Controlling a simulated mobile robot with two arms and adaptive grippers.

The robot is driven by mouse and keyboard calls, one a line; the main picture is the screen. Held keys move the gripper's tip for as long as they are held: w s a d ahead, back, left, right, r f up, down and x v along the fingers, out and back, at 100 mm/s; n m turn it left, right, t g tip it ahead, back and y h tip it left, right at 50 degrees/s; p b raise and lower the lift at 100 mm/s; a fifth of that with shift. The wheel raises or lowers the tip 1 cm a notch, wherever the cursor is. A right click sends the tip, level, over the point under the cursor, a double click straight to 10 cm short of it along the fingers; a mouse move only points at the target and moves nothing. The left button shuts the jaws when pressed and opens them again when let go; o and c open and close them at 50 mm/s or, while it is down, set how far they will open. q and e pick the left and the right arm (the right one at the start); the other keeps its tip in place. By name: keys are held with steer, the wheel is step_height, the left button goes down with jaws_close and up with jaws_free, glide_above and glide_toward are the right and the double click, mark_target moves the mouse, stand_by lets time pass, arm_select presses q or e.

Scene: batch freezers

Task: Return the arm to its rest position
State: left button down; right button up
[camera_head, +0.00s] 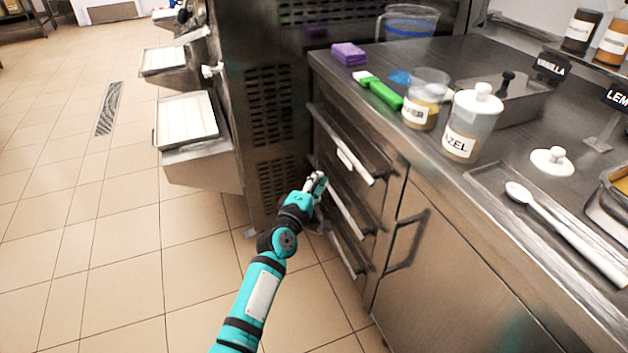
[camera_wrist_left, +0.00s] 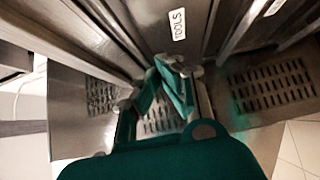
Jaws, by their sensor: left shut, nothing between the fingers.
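My left arm (camera_head: 262,290) reaches in from the bottom of the head view, teal and black. My left gripper (camera_head: 318,183) is shut and empty, in front of the steel drawer stack (camera_head: 345,200) under the counter. In the left wrist view the gripper (camera_wrist_left: 172,70) points at the drawer fronts, near a label reading TOOLS (camera_wrist_left: 177,24). I cannot tell whether the fingertips touch a drawer front or handle. My right gripper does not show in either view.
The steel counter (camera_head: 400,140) holds labelled jars (camera_head: 470,125), a purple sponge (camera_head: 348,54), a green item (camera_head: 385,94) and a white spoon (camera_head: 570,235). Freezer machines with trays (camera_head: 185,118) stand at left. The tiled floor (camera_head: 110,250) is clear. A cabinet door (camera_head: 440,280) is at right.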

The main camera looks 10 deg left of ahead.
arm_select(q)
steer(key=s+f+m+g, duration=0.8)
steer(key=s+f+m, duration=0.3)
steer(key=s+f, duration=0.9)
steer(key=s+a+f+m+g+y+p, duration=0.1)
steer(key=s+f+p, duration=0.4)
steer(key=s, duration=0.8)
steer(key=s+a+f+m+g+y+p, duration=0.1)
steer(key=s+a+f+m+g+p, duration=0.3)
steer(key=s, duration=1)
steer(key=s+a+f+m+g+p, duration=0.2)
steer(key=s+f+p, duration=0.4)
steer(key=s+p, duration=0.3)
steer(key=s+a+g, duration=0.1)
steer(key=s, duration=0.3)
steer(key=shift+s+f+m+g+y, duration=0.2)
steer(key=shift+s+m+g+y, duration=0.1)
steer(key=shift+s+g+y, duration=0.1)
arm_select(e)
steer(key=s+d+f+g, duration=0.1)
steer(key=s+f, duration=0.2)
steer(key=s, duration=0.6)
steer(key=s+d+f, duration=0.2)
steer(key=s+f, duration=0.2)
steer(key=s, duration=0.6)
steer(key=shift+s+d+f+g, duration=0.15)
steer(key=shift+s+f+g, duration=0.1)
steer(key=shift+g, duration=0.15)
